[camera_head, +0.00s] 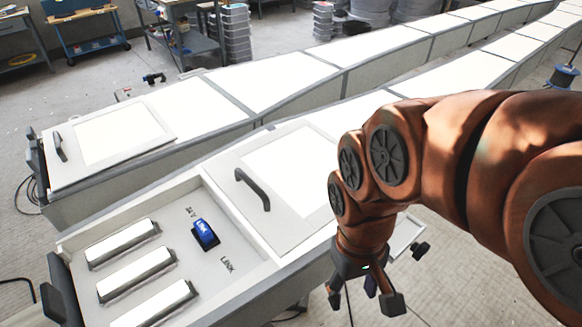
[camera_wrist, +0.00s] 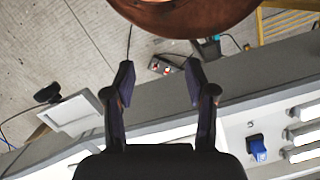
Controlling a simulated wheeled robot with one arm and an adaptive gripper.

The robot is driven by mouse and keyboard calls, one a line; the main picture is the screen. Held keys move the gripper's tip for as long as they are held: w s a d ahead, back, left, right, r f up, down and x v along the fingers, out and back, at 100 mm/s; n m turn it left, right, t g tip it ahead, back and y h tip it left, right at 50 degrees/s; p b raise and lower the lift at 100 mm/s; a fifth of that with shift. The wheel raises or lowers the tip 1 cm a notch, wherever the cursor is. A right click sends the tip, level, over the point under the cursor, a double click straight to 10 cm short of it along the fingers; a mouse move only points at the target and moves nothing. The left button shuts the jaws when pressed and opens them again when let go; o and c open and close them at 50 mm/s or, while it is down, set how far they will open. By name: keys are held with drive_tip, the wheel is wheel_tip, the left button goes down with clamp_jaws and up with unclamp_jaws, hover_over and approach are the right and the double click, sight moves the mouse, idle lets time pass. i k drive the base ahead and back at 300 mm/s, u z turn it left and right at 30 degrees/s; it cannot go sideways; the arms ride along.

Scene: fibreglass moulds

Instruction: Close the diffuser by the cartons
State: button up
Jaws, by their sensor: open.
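A near diffuser (camera_head: 285,165), a white panel in a pale frame with a dark arched handle (camera_head: 253,190), sits back from the end of the near light table. The bay beside it is open, showing several lamp tubes (camera_head: 135,273) and a blue switch (camera_head: 205,235). The switch also shows in the wrist view (camera_wrist: 257,147). A far diffuser (camera_head: 108,138) covers the end of the far table, its dark handle at the left. No cartons are recognisable, so I cannot tell which diffuser is meant. My gripper (camera_head: 365,298) is open and empty, right of the near diffuser, apart from its handle.
A small pale tray (camera_head: 406,236) with a dark knob projects beyond the near table's right side; it also shows in the wrist view (camera_wrist: 78,113). Grey stacked bins (camera_head: 236,35) and a blue workbench (camera_head: 84,28) stand behind.

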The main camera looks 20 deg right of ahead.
sight(276, 180)
drive_tip(key=u, duration=3.05)
drive_tip(key=k, duration=0.4)
drive_tip(key=z, duration=1.05)
